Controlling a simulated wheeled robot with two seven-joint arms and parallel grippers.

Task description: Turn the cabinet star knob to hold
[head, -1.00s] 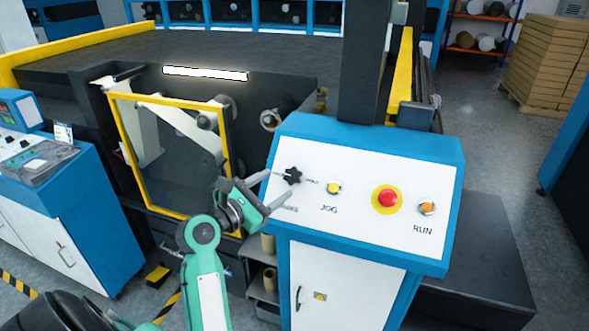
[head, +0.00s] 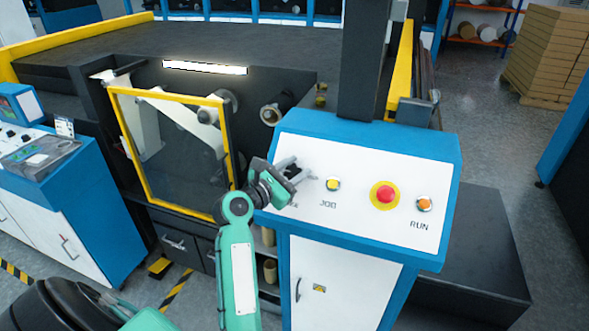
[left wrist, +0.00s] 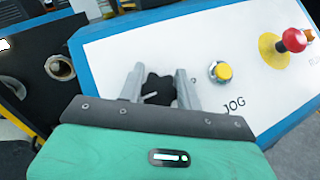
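The black star knob (left wrist: 158,88) is on the white sloped face of the blue control cabinet (head: 372,150). In the left wrist view it shows between the two grey fingers of my left gripper (left wrist: 160,72), one finger on each side. The fingers stand apart, with a narrow gap seeming to show beside the knob; contact cannot be made out. In the head view my left gripper (head: 303,170) covers the knob and the label around it. My right gripper is not in view.
Right of the knob on the panel are a yellow JOG button (head: 333,184), a red emergency button (head: 385,195) on a yellow disc, and an orange RUN button (head: 424,204). A yellow-framed guard (head: 146,185) stands left of the cabinet.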

